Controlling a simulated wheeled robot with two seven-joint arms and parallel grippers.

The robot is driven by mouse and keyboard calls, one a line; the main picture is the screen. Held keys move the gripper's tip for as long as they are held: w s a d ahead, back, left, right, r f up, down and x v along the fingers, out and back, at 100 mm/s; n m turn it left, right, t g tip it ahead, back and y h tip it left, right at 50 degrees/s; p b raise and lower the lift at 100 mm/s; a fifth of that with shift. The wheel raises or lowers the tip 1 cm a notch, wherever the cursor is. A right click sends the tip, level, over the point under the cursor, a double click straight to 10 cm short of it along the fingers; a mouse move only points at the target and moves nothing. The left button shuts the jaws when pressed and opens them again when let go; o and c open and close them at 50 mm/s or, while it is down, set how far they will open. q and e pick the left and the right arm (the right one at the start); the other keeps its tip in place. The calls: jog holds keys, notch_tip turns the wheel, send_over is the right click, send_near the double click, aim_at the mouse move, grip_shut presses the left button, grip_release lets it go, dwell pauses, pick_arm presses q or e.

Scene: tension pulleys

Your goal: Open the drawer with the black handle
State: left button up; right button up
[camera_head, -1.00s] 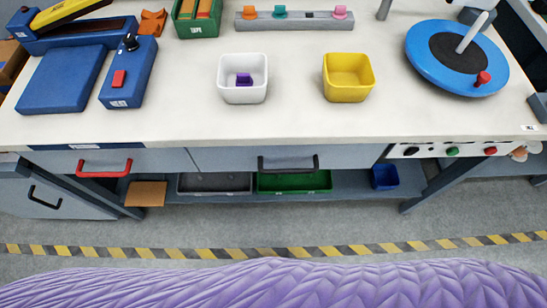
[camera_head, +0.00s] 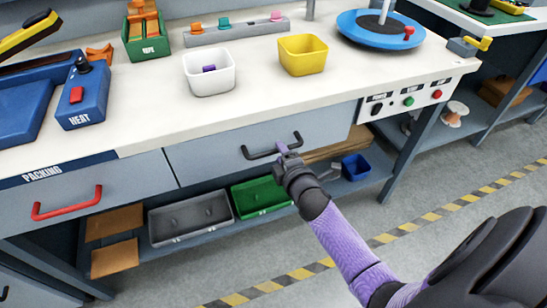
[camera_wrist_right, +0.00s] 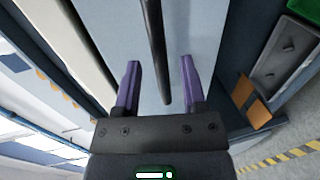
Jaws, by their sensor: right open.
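The grey drawer (camera_head: 215,155) with the black handle (camera_head: 262,153) is under the front edge of the workbench, and its front looks flush with the bench. My right gripper (camera_head: 287,153) is at the right end of the handle. In the right wrist view, the open purple fingers of my right gripper (camera_wrist_right: 159,68) stand on either side of the black handle bar (camera_wrist_right: 154,45), with a gap on both sides. I cannot tell how deep the bar sits between them. My left gripper is not in view.
A drawer with a red handle (camera_head: 67,204) is to the left. Grey (camera_head: 190,220) and green bins (camera_head: 262,196) and a blue bin (camera_head: 356,166) sit on the lower shelf. White (camera_head: 209,78) and yellow bowls (camera_head: 303,56) stand on the benchtop. The floor in front is clear.

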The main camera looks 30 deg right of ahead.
jog(key=shift+b+x, duration=0.35)
jog(key=shift+x, duration=0.9)
grip_shut()
dwell(0.4)
